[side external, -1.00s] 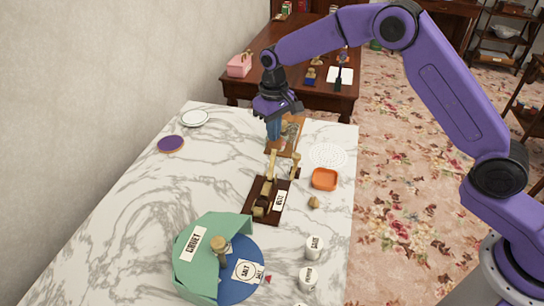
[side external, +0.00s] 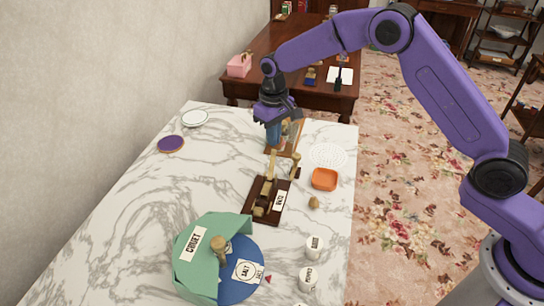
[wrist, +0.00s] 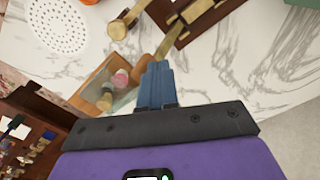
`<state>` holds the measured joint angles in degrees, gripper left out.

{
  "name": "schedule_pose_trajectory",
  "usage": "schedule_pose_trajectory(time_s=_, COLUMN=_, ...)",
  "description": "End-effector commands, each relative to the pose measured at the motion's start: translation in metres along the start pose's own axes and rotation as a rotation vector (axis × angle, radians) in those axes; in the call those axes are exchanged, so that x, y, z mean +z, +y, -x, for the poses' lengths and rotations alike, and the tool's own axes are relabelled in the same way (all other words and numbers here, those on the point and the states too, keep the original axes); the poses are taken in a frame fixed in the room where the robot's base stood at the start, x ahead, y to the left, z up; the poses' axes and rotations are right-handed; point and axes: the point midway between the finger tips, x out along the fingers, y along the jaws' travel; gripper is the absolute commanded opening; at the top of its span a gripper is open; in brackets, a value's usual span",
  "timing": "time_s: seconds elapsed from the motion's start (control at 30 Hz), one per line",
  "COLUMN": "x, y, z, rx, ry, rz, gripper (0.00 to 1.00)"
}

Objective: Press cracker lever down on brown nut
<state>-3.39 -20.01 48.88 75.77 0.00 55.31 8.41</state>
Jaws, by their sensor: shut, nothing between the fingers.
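The cracker (side external: 255,213) is a dark wooden base with a white label, lying on the marble table. My gripper (side external: 272,146) is shut and empty, with blue fingers just beyond the cracker's far end. It also shows in the wrist view (wrist: 157,66); contact with the handle is unclear. A small brown nut-like piece (side external: 314,203) lies right of the cracker.
A wooden box (side external: 295,140) with small items stands close beside my fingers. The left marble is mostly clear.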

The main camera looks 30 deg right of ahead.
Motion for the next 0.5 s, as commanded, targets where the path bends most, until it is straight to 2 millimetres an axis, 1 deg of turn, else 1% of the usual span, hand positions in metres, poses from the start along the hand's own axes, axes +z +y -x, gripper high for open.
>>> schedule_pose_trajectory(time_s=0.5, x=-0.0031, y=0.0058, z=-0.0043, rx=0.000, ry=-0.001, rz=-0.001, gripper=0.00)
